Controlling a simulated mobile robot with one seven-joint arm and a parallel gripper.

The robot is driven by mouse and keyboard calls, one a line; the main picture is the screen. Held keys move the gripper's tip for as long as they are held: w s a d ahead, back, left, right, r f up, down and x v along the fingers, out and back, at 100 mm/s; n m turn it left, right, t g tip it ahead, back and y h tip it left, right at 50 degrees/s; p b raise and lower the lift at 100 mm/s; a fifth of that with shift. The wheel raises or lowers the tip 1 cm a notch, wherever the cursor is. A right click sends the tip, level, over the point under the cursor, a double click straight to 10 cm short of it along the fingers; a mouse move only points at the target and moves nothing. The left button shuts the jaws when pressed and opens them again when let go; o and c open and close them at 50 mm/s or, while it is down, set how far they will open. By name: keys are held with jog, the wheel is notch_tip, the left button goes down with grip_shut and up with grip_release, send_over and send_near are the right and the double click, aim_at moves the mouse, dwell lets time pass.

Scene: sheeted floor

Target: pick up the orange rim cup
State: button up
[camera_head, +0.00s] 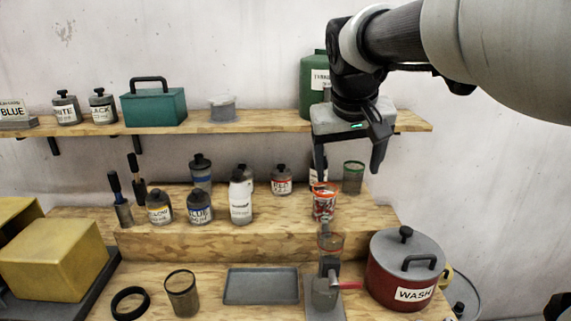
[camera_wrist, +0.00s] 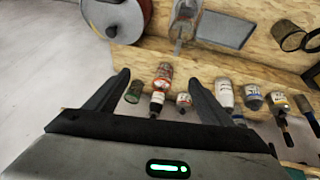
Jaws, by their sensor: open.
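A cup with an orange-red rim and reddish contents or pattern (camera_head: 325,204) stands upright near the front edge of the raised wooden step. It also shows in the wrist view (camera_wrist: 163,76), between the fingertips in the picture. My gripper (camera_head: 349,174) is open and empty, pointing down, above and behind this cup in the head view. Its two fingers spread wide in the wrist view (camera_wrist: 158,77). I see no contact with the cup. A green-rimmed cup (camera_head: 353,178) stands behind it to the right.
A dark-capped bottle stands behind the cup, partly hidden by a finger; the RED bottle (camera_head: 281,180) is to its left. A grinder-like device (camera_head: 325,291) with a clear, reddish-rimmed top stands in front. A red WASH pot (camera_head: 403,272) is at right. The upper shelf (camera_head: 262,122) runs behind.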

jog(key=y+b, duration=0.1)
jog(key=b, duration=0.1)
send_near(325, 195)
jog(key=shift+w+r+x, duration=0.15)
jog(key=shift+w+x, duration=0.15)
jog(key=shift+x, duration=1.95)
jog(key=shift+w+r+x, duration=0.15)
jog(key=shift+w+x, duration=0.15)
jog(key=shift+x, duration=2)
jog(key=shift+w+r+x, duration=0.15)
jog(key=shift+w+x, duration=0.2)
jog(key=shift+x, duration=1.9)
jog(key=shift+d, duration=0.2)
jog(key=c, duration=1.3)
jog(key=shift+c, duration=1.2)
jog(key=shift+r, duration=0.15)
